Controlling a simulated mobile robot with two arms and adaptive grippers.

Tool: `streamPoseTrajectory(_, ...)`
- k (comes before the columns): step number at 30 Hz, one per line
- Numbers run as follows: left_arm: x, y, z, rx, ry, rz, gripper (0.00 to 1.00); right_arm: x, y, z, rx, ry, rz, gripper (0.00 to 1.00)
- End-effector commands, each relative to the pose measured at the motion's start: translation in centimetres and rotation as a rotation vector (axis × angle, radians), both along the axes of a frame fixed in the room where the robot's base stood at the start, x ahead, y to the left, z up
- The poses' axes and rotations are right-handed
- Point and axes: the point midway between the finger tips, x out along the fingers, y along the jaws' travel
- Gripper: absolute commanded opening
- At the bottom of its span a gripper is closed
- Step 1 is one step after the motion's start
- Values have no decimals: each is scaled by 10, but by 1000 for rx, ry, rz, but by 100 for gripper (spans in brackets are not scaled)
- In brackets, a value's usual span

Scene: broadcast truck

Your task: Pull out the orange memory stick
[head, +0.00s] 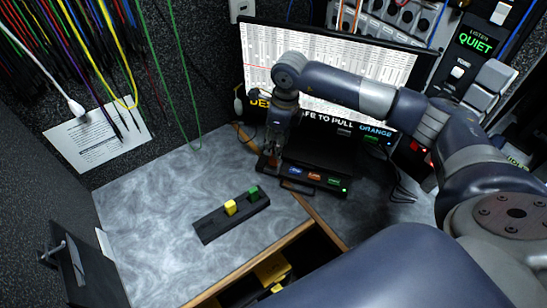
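A black hub (288,171) lies on the desk below the monitor. My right gripper (269,163) points down at the hub's left end. A dull orange-brown patch shows by its fingertips. I cannot tell whether this is the orange memory stick, or whether the fingers are open or shut. My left gripper is not in view.
A black holder (207,228) with a yellow stick (230,207) and a green stick (253,192) lies on the grey desktop (150,220). A display strip reads "SAFE TO PULL" and "ORANGE" (375,130) under the monitor (400,65). Cables (400,190) lie right of the hub.

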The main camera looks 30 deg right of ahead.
Motion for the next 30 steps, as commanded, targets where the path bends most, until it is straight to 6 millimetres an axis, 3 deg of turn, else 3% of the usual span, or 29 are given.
streamPoseTrajectory(4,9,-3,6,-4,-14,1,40,-1,3,-12,1,2,1,38)
streamPoseTrajectory(12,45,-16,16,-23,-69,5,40,0,9,-49,2,1,-1,38)
streamPoseTrajectory(20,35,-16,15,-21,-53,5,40,1,9,-54,2,-2,1,38)
streamPoseTrajectory(21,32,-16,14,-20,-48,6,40,1,9,-54,2,-2,1,36)
streamPoseTrajectory(26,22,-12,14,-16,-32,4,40,1,9,-53,1,-2,1,3)
streamPoseTrajectory(30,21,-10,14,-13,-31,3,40,1,9,-53,1,-1,0,2)
